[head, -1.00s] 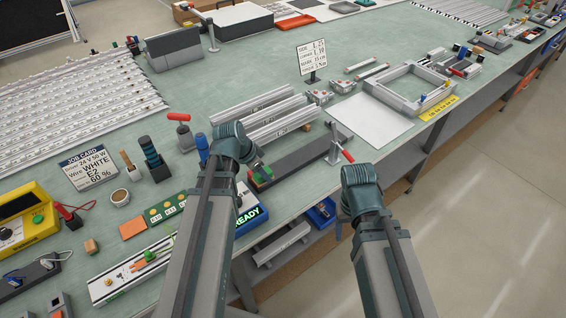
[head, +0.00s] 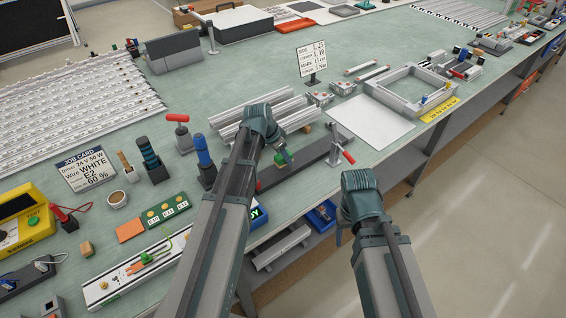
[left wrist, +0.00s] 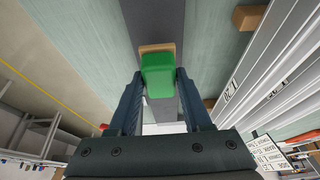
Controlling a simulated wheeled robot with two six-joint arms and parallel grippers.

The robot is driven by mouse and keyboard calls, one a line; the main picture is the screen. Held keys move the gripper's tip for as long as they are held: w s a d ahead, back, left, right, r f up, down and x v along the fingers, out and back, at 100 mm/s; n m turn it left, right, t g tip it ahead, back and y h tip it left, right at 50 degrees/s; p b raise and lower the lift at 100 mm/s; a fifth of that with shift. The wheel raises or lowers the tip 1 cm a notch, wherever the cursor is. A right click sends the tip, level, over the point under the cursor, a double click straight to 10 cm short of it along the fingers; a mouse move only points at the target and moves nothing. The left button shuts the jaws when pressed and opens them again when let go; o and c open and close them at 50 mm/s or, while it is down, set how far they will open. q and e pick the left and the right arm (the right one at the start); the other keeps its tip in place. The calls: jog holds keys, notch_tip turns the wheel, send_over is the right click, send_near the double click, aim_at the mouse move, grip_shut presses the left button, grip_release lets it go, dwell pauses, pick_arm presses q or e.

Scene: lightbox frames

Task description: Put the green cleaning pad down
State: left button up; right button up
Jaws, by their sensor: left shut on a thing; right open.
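The green cleaning pad (left wrist: 159,74) sits between the fingers of my left gripper (left wrist: 157,80) in the left wrist view. A tan edge shows just beyond it. In the head view the pad (head: 281,157) shows as a small green patch at the tip of my left gripper (head: 276,150), above the long dark grey bar (head: 310,157). The left gripper is shut on it. I cannot tell whether the pad touches the bar. My right gripper (head: 341,233) is open and apart from the pad, at the table's front edge; its fingers are mostly hidden.
White-grey profiles (head: 292,108) lie behind the bar. A pale sheet (head: 370,122) lies to the right.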

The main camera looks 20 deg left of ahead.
aim_at(283, 161)
pick_arm(q)
jog(key=shift+f+b, duration=0.75)
jog(key=shift+f, duration=0.55)
pick_arm(e)
jog(key=shift+f, duration=1.3)
pick_arm(q)
jog(key=shift+f, duration=0.2)
jog(key=o, duration=1.2)
pick_arm(e)
jog(key=shift+f, duration=0.15)
pick_arm(q)
jog(key=shift+r, duration=0.2)
